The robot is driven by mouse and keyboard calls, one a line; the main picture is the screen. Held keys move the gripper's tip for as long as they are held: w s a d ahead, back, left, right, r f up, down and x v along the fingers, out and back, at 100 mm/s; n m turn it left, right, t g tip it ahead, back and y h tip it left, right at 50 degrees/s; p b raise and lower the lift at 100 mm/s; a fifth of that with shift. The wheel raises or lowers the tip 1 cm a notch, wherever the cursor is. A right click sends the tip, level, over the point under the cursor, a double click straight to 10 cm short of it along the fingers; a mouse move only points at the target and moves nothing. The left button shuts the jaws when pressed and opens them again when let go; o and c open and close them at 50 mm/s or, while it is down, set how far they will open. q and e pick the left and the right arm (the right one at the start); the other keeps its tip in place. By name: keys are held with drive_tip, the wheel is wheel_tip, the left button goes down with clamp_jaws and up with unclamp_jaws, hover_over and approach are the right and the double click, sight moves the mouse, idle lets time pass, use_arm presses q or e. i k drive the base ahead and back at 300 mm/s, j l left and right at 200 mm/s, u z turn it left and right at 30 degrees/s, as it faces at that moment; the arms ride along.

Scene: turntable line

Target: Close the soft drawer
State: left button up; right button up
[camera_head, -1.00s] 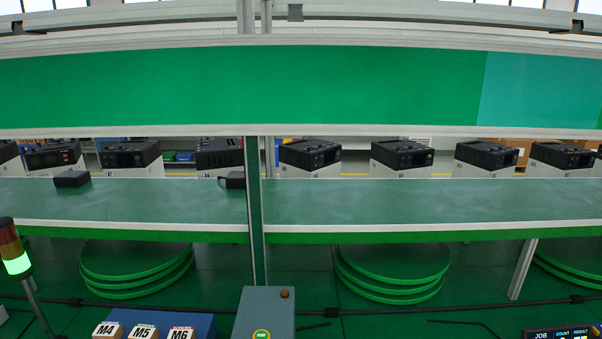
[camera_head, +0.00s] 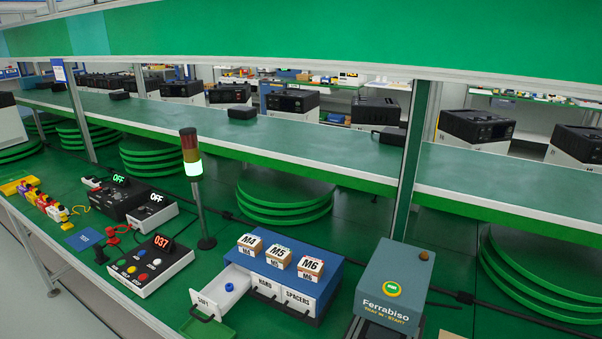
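The blue cabinet (camera_head: 328,276) stands on the green bench at the lower middle of the head view. Its soft drawer (camera_head: 207,304), white with a dark handle and labelled SOFT, is pulled out toward the front left. A small blue round part (camera_head: 229,287) lies inside it. The drawers labelled HARD (camera_head: 265,285) and SPACERS (camera_head: 299,301) are shut. Boxes marked M4, M5 and M6 stand on top of the cabinet. Neither of my grippers is in view.
A grey Ferrabiso box (camera_head: 394,287) stands right of the cabinet. A signal tower lit green (camera_head: 192,165) and a control box with buttons (camera_head: 150,265) stand to its left. A small green tray (camera_head: 208,328) lies beneath the open drawer. A long shelf (camera_head: 330,150) runs behind.

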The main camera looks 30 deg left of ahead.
sight(222, 289)
drive_tip(key=u, duration=1.6)
drive_tip(key=i+z, duration=0.35)
drive_tip(key=k+l, duration=0.05)
